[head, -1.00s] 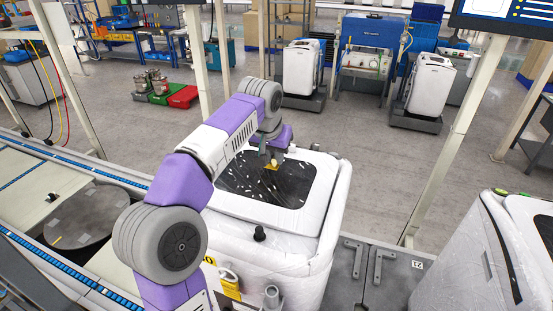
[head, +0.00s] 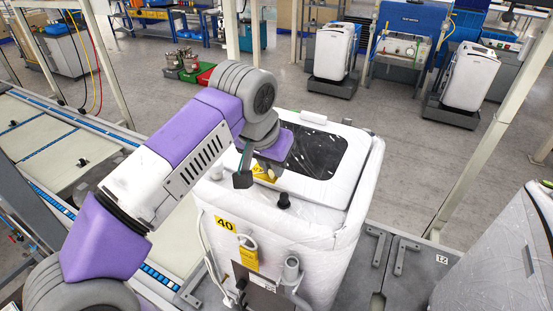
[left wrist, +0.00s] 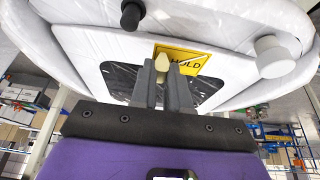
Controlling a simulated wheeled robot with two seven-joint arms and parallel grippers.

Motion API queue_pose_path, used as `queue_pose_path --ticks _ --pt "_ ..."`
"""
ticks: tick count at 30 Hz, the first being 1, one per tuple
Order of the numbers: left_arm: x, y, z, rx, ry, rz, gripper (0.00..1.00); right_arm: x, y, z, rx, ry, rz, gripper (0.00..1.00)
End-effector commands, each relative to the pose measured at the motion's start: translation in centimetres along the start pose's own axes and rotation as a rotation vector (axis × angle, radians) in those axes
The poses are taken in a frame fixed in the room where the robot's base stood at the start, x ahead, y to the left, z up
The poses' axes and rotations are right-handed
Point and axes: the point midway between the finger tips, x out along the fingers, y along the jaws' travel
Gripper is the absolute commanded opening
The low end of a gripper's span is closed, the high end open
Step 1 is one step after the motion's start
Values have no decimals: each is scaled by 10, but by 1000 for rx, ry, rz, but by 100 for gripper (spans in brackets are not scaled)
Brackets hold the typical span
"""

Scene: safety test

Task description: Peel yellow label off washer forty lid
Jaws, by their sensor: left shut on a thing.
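Washer forty (head: 300,225) is a white wrapped unit with a yellow "40" tag (head: 225,223) on its front. Its lid (head: 320,187) has a dark window (head: 312,150). The yellow label (head: 266,173), which reads "HOLD" in the left wrist view (left wrist: 192,62), is at my left gripper (head: 256,170), over the lid's front left part. In the left wrist view, the gripper's fingers (left wrist: 163,78) are shut on a pale tab (left wrist: 162,62) at the label's edge. I cannot tell how much of the label touches the lid. My right gripper is not in view.
A black knob (head: 284,200) stands near the lid's front edge. A second wrapped unit (head: 500,250) is at the right. A conveyor with blue edging (head: 75,130) runs along the left. Open grey floor (head: 390,120) lies behind the washer.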

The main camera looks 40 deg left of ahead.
Motion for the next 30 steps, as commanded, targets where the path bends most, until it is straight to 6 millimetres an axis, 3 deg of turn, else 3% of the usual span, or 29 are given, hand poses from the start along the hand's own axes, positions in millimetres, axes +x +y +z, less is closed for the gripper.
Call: queue_pose_path --ticks 4,5,8,30 --pt "0 0 0 0 0 0 0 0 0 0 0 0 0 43" --pt "0 0 0 0 0 0 14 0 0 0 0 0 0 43" --pt "0 0 0 0 0 0 0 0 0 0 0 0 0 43" --pt "0 0 -1 0 0 0 0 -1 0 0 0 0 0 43"
